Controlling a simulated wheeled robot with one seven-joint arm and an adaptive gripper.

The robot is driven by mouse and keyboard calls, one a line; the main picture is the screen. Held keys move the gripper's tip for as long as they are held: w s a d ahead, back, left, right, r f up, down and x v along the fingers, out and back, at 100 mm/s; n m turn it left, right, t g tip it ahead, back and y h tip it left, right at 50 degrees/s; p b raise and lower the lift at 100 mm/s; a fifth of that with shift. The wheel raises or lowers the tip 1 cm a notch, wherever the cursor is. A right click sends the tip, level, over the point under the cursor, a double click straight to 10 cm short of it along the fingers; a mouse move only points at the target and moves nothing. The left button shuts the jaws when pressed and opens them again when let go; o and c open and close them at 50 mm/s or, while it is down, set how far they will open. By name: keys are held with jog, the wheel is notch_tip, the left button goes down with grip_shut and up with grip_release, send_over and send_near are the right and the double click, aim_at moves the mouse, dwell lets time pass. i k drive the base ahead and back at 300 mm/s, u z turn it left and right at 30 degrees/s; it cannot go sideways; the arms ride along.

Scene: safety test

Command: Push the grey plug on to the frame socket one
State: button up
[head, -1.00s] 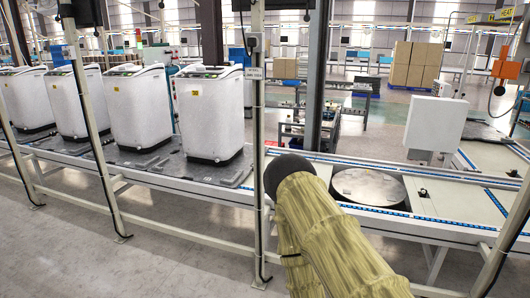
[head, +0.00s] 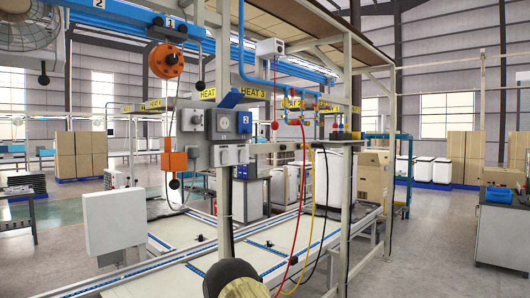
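A post of the frame carries several electrical boxes. Among them are a grey box with round sockets (head: 190,120), a box with a blue face marked 2 (head: 244,122), and a grey box below (head: 229,155). A blue fitting (head: 232,97) sticks out above them. I cannot tell which of these is frame socket one, and I cannot make out a grey plug for certain. A dark rounded end of my sleeved arm shows at the bottom, in front of the post. No gripper fingers are in view.
A white box (head: 113,222) stands at the left beside the conveyor (head: 190,262). An orange reel (head: 166,61) hangs at upper left. Red and yellow hoses (head: 313,215) hang right of the post. A grey cabinet (head: 502,243) stands at right. The floor (head: 425,240) between is clear.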

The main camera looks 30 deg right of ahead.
aim_at(194, 151)
jog(key=z, duration=0.4)
jog(key=i, duration=1.05)
jog(key=z, duration=0.25)
